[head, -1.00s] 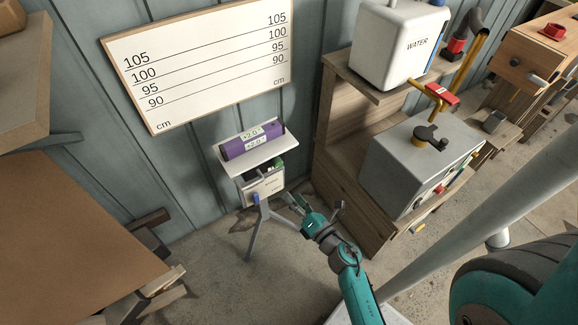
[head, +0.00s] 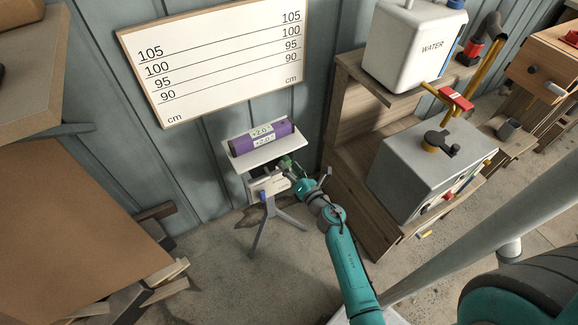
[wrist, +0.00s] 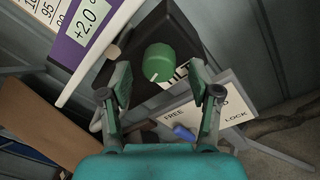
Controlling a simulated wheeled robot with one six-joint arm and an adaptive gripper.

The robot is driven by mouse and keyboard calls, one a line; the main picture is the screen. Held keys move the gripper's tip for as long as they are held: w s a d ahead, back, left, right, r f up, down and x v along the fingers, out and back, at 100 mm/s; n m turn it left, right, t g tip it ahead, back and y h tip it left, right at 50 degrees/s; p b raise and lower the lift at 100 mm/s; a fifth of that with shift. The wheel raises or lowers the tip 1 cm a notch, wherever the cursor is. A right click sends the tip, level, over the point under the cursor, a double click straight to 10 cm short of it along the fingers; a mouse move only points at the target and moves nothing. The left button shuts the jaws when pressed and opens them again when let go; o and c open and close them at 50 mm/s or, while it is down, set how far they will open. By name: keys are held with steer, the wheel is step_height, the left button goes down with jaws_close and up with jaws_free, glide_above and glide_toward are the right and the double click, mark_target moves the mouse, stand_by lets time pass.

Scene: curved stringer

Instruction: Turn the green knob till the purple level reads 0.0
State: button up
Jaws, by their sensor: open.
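The purple level (head: 262,138) lies on a white plate on top of a grey tripod stand (head: 264,226). Its displays read +2.0°; one display also shows in the wrist view (wrist: 85,20). The green knob (wrist: 159,62) sits on a dark block under the plate, with a pale mark on its rim. In the head view the knob (head: 286,162) is small and partly hidden by my gripper. My gripper (wrist: 164,84) is open, its fingers on either side of the knob's line and short of it; I see no contact.
A white panel reading FREE and LOCK (wrist: 210,110) with a blue lever (wrist: 184,133) is below the knob. A board with cm lines (head: 220,55) hangs on the wall behind. A wooden shelf with a grey box (head: 425,165) stands close on the right.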

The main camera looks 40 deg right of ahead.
steer(key=shift+w, duration=0.4)
steer(key=shift+c, duration=0.2)
steer(key=c, duration=1.1)
steer(key=shift+f+m+h, duration=0.1)
steer(key=shift+m+h, duration=0.3)
steer(key=shift+m, duration=4.8)
steer(key=shift+m+h, duration=0.4)
steer(key=shift+m, duration=4.8)
